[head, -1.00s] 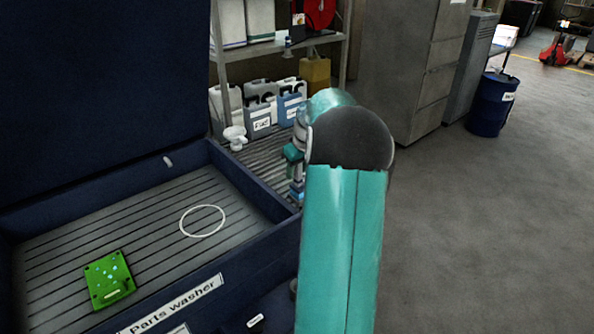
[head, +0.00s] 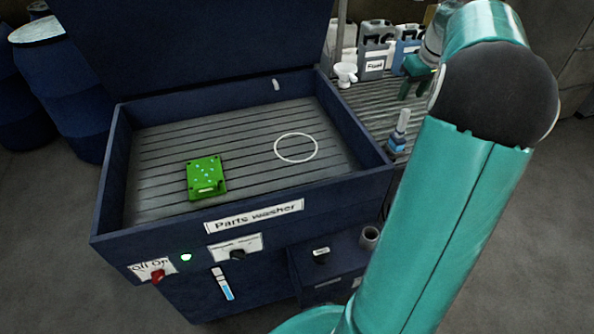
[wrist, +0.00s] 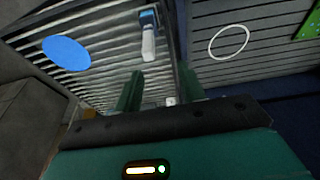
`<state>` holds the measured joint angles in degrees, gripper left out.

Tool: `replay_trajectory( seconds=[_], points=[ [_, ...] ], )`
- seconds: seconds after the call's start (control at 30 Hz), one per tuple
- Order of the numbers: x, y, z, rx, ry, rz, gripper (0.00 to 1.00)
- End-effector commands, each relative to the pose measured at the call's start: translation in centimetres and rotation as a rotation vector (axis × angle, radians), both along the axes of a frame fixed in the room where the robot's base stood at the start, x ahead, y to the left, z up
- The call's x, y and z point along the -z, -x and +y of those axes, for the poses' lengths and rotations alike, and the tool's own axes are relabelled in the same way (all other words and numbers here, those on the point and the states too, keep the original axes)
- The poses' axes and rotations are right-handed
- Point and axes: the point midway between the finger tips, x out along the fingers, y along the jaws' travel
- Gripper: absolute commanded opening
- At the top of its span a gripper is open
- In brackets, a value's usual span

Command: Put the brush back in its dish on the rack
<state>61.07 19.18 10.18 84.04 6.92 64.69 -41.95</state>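My gripper (head: 412,92) hangs over the slatted rack to the right of the parts washer. Its two fingers are apart in the wrist view (wrist: 162,90), with nothing held between them. A blue-and-pale object, seemingly the brush (head: 400,132), is on the rack just below and left of the gripper. In the wrist view it shows beyond the fingers (wrist: 149,36), apart from them. A flat blue disc (wrist: 66,53) lies on the rack to its left in the wrist view; I cannot tell whether it is the dish. My arm hides part of the rack in the head view.
The parts washer (head: 254,216) stands open at left, with a green part (head: 206,178) and a white ring (head: 296,148) on its slatted floor. A white funnel-like item (head: 345,74) and several jugs (head: 372,60) stand at the rack's back. The washer's wall borders the rack.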

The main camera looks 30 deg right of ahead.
Motion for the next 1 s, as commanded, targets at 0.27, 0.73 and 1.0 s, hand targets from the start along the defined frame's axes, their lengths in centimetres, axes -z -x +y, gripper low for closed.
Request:
replay_trajectory(
  seconds=[0.27, 0.73, 1.0],
  points=[
    [-4.0, -2.9, 16.5, -0.07, 0.062, -0.01, 0.4],
    [-3.2, 6.0, 40.2, -0.168, 0.074, -0.144, 0.4],
    [0.1, 11.6, 45.8, -0.211, 0.021, -0.213, 0.4]
  ],
)
